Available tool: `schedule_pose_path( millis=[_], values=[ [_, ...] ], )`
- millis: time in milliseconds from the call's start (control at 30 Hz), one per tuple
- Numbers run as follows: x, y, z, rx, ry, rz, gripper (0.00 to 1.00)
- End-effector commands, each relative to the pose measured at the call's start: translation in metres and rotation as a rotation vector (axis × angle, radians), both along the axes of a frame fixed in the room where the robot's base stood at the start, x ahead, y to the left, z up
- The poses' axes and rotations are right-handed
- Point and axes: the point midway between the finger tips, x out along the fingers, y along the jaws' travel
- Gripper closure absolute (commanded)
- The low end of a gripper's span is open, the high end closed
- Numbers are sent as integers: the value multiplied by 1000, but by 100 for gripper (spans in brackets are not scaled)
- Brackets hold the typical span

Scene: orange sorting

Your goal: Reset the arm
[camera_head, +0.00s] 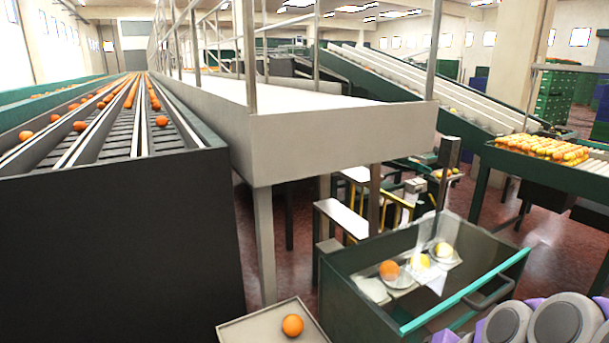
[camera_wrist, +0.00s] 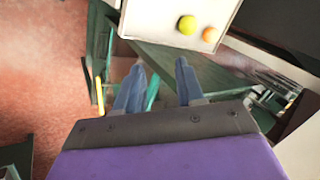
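My gripper (camera_wrist: 160,66) shows in the wrist view with its two blue-grey fingers apart and nothing between them. It is above the floor and green framework, and none of it shows in the head view. My arm (camera_head: 548,322), with purple and grey links, is folded low at the bottom right of the head view. In the wrist view, a yellow fruit (camera_wrist: 187,25) and an orange (camera_wrist: 210,34) lie on a pale surface (camera_wrist: 160,15) beyond the fingertips.
A green bin (camera_head: 345,290) with a teal rim holds an orange (camera_head: 389,270) and yellow fruit (camera_head: 420,262). Another orange (camera_head: 292,325) sits on a pale tray (camera_head: 245,332) at the front. A conveyor (camera_head: 110,120) with oranges runs at left; a fruit-covered table (camera_head: 590,176) stands right.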

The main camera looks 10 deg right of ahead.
Motion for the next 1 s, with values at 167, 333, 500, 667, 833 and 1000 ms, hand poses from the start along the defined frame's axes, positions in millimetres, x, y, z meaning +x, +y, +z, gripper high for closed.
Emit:
schedule_pose_path(
  millis=[167, 333, 500, 667, 833, 1000],
  values=[
    [-24, 53, -27, -87, 142, 225, 62],
    [-58, 85, -49, -178, 269, 411, 62],
    [-94, 100, -65, -275, 381, 569, 62],
    [-119, 103, -74, -346, 455, 668, 62],
    [-130, 101, -76, -383, 486, 710, 62],
    [-131, 101, -77, -386, 489, 713, 62]
  ],
)
